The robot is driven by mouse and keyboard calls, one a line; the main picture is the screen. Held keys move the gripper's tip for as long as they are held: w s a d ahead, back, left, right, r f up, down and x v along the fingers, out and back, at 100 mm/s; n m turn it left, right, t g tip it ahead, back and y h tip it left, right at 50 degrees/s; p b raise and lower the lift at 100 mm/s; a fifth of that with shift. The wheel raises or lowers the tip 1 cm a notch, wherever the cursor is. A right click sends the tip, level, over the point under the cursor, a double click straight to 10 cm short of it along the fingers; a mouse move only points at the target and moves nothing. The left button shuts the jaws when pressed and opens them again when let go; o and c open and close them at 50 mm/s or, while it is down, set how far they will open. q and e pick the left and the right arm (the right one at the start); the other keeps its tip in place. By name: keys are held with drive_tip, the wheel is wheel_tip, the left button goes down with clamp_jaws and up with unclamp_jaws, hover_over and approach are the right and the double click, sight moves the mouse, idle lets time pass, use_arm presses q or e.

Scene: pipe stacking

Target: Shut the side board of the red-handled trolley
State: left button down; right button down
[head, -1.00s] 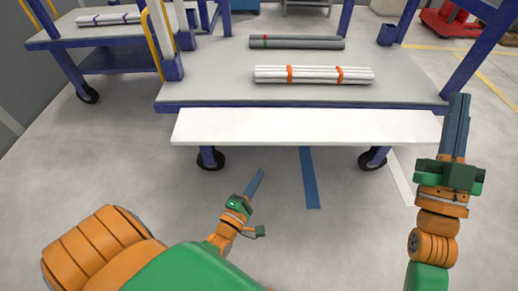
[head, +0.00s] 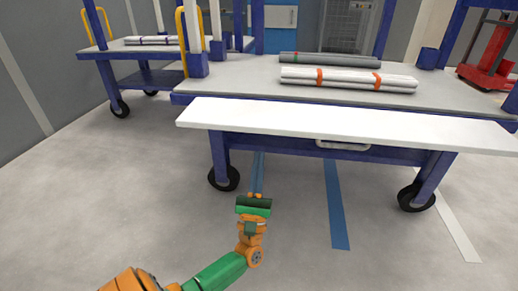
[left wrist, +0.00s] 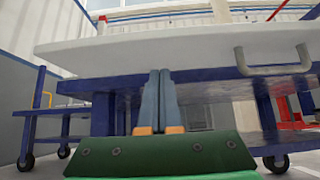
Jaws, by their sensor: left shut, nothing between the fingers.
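The white side board (head: 340,122) of the near blue-framed trolley (head: 230,90) sticks out flat from its near side. Its pale underside and front edge (left wrist: 200,45) cross the left wrist view. A grey pull handle (left wrist: 273,66) hangs below the board and also shows in the head view (head: 343,146). No red handle on this trolley is clear to me. My left gripper (head: 258,162) is shut and empty, low in front of the board and left of the pull handle. In the left wrist view its fingertips (left wrist: 160,72) overlap the board's lower edge; I cannot tell whether they touch. My right gripper is out of view.
White pipes (head: 350,79) with orange bands and grey pipes (head: 330,60) lie on the near trolley's deck. A second trolley (head: 95,52) stands at the back left, beside a yellow handle (head: 181,42). A red machine (head: 488,68) is at the right. The front floor is clear.

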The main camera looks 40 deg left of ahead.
use_arm(q)
drive_tip(key=shift+r+p, duration=0.5)
drive_tip(key=shift+r, duration=1.65)
